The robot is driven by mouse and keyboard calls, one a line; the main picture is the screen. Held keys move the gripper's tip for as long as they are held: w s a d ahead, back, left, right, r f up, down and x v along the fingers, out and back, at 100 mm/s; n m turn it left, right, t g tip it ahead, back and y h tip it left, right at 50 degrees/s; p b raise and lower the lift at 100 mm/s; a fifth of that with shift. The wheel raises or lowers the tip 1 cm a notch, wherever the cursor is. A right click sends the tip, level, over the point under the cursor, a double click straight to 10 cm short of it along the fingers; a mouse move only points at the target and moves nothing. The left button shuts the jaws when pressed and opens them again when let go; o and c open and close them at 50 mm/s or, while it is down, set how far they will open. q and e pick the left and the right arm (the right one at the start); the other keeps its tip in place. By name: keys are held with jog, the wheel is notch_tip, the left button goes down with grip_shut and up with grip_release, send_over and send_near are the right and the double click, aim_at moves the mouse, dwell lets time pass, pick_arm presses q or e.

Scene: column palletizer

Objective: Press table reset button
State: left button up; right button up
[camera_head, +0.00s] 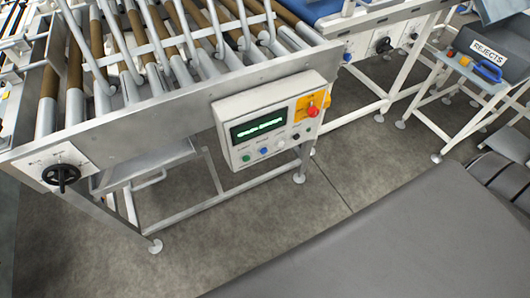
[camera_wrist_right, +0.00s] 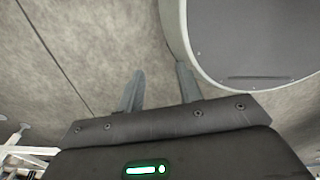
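A white control box (camera_head: 270,118) is mounted on the front side of the roller conveyor in the head view. It has a dark display (camera_head: 258,129) with green text. Below the display is a row of small buttons, including a green button (camera_head: 246,158), a blue button (camera_head: 263,151) and a white button (camera_head: 281,144). Their labels are too small to read, so I cannot tell which one is the table reset button. A red knob (camera_head: 313,110) sits on a yellow plate. My right gripper (camera_wrist_right: 160,80) is open and empty over the floor in the right wrist view. My left gripper is not in view.
A small table (camera_head: 466,72) with a REJECTS sign (camera_head: 489,53) and a blue-handled item (camera_head: 488,72) stands at upper right. Concrete floor (camera_head: 350,180) before the box is clear.

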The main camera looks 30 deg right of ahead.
grip_shut()
dwell(1.5)
